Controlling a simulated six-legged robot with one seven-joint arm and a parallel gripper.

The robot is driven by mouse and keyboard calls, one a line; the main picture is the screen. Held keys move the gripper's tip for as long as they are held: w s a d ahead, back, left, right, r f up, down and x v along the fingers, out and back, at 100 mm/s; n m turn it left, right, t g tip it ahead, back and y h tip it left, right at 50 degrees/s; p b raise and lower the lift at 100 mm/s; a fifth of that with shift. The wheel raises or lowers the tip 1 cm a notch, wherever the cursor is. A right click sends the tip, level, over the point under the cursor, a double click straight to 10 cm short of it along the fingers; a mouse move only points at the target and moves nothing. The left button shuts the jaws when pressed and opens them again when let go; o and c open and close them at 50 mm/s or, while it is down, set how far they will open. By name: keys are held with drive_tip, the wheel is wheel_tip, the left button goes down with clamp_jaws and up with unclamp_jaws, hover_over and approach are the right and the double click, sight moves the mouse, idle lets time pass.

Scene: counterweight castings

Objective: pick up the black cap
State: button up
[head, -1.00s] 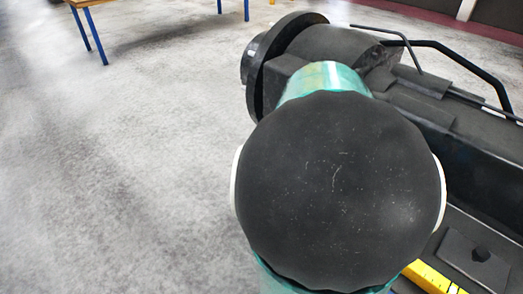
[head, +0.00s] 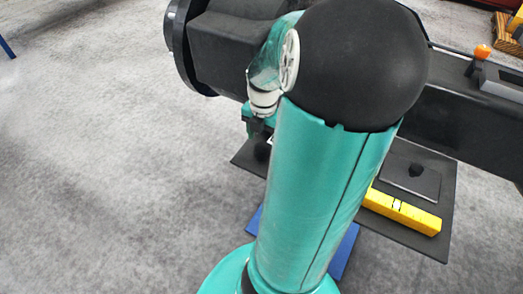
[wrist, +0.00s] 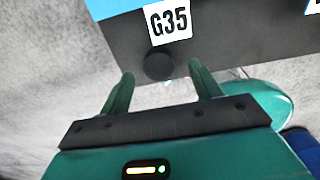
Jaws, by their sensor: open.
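A round black cap (wrist: 158,66) shows in the wrist view, just below a white G35 label (wrist: 169,24) on a dark grey surface. My gripper (wrist: 160,74) is open, with its two teal fingers spread left and right of the cap in the picture. Nothing is held between them. I cannot tell how much depth lies between the fingertips and the cap. In the head view my own arm hides most of the gripper's area, and I cannot make out the cap there.
In the head view, a dark board (head: 405,235) carries a yellow bar (head: 402,211) and a grey plate with a small black knob (head: 416,170). A long black machine body (head: 465,120) runs behind.

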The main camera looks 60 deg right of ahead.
sight(262, 147)
drive_tip(key=shift+w+a+f, duration=0.1)
drive_tip(key=shift+f, duration=1.2)
drive_tip(key=shift+w+a+f, duration=0.1)
drive_tip(key=shift+f, duration=1.15)
drive_tip(key=shift+c, duration=0.3)
drive_tip(key=c, duration=0.9)
